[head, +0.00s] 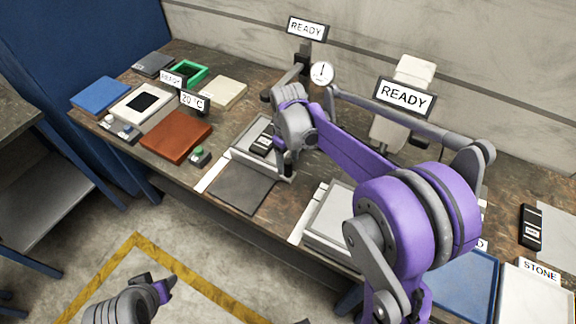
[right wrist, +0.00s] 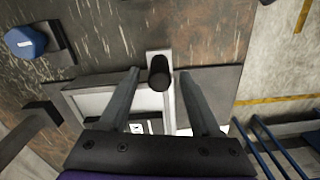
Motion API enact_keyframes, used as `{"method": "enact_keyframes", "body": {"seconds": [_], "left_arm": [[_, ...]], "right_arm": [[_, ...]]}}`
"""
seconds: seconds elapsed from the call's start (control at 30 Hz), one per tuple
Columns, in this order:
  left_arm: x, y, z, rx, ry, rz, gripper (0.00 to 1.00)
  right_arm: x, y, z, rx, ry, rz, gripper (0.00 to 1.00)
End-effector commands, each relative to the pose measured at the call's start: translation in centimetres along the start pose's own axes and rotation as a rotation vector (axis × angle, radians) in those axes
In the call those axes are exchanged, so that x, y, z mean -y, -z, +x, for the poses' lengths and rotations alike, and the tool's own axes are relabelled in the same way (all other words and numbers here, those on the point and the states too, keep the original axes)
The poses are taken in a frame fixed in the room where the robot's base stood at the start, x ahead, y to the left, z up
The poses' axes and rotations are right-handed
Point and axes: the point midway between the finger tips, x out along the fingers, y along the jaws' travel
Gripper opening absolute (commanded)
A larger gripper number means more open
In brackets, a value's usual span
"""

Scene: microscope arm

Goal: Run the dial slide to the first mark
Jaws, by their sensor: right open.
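A dial gauge (head: 322,73) with a white round face stands at the back of the bench behind my right arm. A black upright knob (right wrist: 158,73) on a pale strip (right wrist: 154,56) shows in the right wrist view, apparently the slide's handle. My right gripper (right wrist: 160,88) is open, with one finger on each side of the knob and gaps showing. In the head view my right wrist hangs over the grey station (head: 236,165), and its fingers are mostly hidden. My left gripper (head: 160,290) is low at the bottom left, away from the bench; its jaws are unclear. No slide marks are readable.
A dark flat plate (head: 240,190) lies at the bench front. A rust-brown pad (head: 176,137), a blue pad (head: 101,94) and a green frame (head: 189,74) lie to the left. READY signs (head: 404,97) stand behind. A blue knob (right wrist: 25,42) shows in the wrist view.

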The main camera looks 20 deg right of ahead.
Motion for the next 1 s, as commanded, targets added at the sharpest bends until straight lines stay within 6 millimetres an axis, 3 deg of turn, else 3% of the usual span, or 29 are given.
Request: {"method": "enact_keyframes", "body": {"seconds": [0.2, 0.4, 1.0], "left_arm": [[0.0, 0.3, -0.3, -0.003, 0.0, 0.0, 0.5], [0.0, 0.4, -0.4, -0.004, 0.0, 0.0, 0.5], [0.0, 0.4, -0.4, -0.004, 0.0, 0.0, 0.5]], "right_arm": [[0.0, 0.0, -4.6, -0.001, 0.0, 0.0, 0.64], [0.0, 0.0, -6.9, 0.0, 0.0, 0.0, 0.64], [0.0, -0.1, -7.4, -0.001, 0.0, 0.001, 0.64]]}}
